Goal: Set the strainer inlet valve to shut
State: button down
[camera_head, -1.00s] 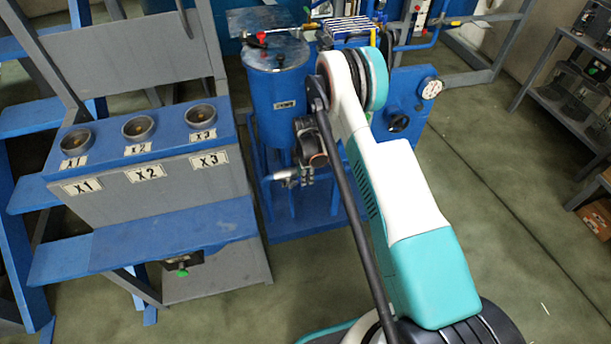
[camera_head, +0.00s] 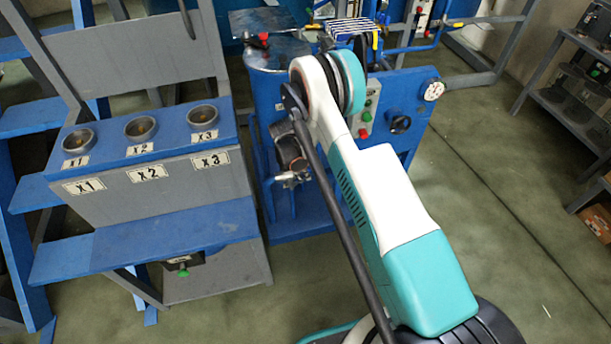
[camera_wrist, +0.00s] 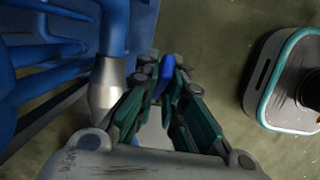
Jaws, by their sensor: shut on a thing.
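In the wrist view, my gripper (camera_wrist: 160,85) has its two fingers closed on a narrow blue piece (camera_wrist: 167,66) that shows between the fingertips. It looks like a valve handle; the valve body is not clearly seen. A silver fitting (camera_wrist: 106,88) on a blue pipe (camera_wrist: 114,30) stands just left of the fingers. In the head view, my arm crosses in front of the blue distillation unit (camera_head: 262,100), and the fingertips and the valve are hidden or too small to tell.
The unit's panel carries a red button (camera_head: 363,133), a black knob (camera_head: 400,123) and a white gauge (camera_head: 433,90). A grey-blue rack (camera_head: 150,190) with holders marked X1, X2 and X3 stands close on the left. The floor (camera_head: 500,250) at right is open, up to a shelf (camera_head: 572,118).

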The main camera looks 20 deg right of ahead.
jog(key=shift+a+r+h, duration=0.25)
jog(key=shift+a+h, duration=0.25)
jog(key=shift+h, duration=0.2)
jog(key=shift+a+r+h, duration=0.2)
jog(key=shift+a+h, duration=0.25)
jog(key=shift+h, duration=0.25)
jog(key=c, duration=1.7)
grip_release()
notch_tip(320, 180, up, 10)
